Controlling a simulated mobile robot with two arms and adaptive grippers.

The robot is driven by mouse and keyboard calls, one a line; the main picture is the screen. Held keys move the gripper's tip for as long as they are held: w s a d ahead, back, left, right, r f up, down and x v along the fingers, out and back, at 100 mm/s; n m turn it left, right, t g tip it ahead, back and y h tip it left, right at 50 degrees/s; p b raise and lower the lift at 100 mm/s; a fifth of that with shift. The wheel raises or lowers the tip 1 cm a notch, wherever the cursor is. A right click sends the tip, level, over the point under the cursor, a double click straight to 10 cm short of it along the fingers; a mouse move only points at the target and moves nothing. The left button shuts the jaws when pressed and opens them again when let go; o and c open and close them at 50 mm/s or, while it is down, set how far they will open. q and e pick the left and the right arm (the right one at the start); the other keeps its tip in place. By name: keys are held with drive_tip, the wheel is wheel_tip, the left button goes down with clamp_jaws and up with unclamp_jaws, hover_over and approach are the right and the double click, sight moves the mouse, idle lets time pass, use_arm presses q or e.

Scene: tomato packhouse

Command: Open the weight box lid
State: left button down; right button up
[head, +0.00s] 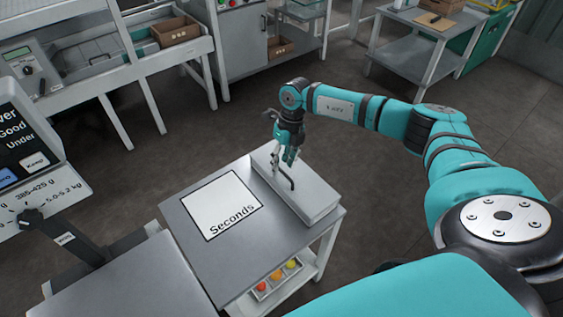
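The weight box, a flat light-grey box (311,200), lies on the right side of a small grey table. Its lid is shut and has a dark bar handle (290,184) on top. My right gripper (282,167) points down over the far part of the lid, with its fingertips at the far end of the handle. I cannot tell whether the fingers touch the handle or are closed around it. My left gripper is not in view.
A white mat marked "Seconds" (221,205) lies left of the box. A tray of coloured produce (262,288) sits on the shelf below. A scale with a display (22,150) stands at the left. Benches line the back, with open floor between.

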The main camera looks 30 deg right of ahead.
drive_tip(key=shift+a+f, duration=0.2)
drive_tip(key=shift+f, duration=0.6)
drive_tip(key=shift+c, duration=0.3)
clamp_jaws()
